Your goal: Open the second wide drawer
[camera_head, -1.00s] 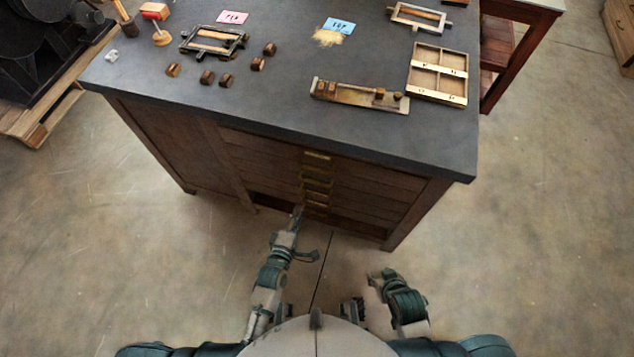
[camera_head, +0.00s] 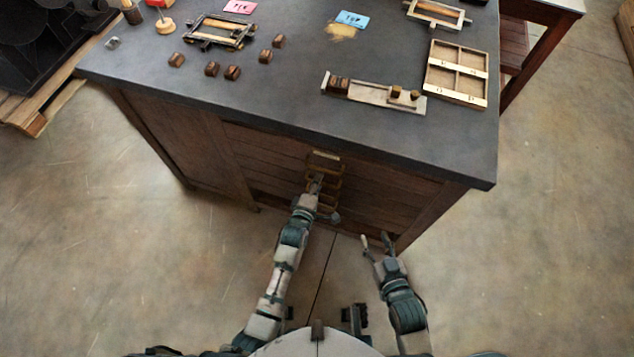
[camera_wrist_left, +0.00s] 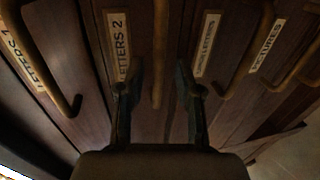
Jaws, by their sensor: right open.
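The wide drawers are stacked in the front of a dark-topped wooden cabinet (camera_head: 270,100), each with a brass handle. In the left wrist view the second drawer bears the label "LETTERS 2" (camera_wrist_left: 117,45). Its brass handle (camera_wrist_left: 159,50) runs between the fingers of my left gripper (camera_wrist_left: 158,72). These fingers are apart, one on each side of the handle, with no clear contact. In the head view my left gripper (camera_head: 315,182) is at the upper handles and hides part of them. My right gripper (camera_head: 376,242) is open and empty, low before the cabinet's right side. The drawers look shut.
On the cabinet top are a divided wooden tray (camera_head: 456,73), a composing stick (camera_head: 372,94) and several small blocks.

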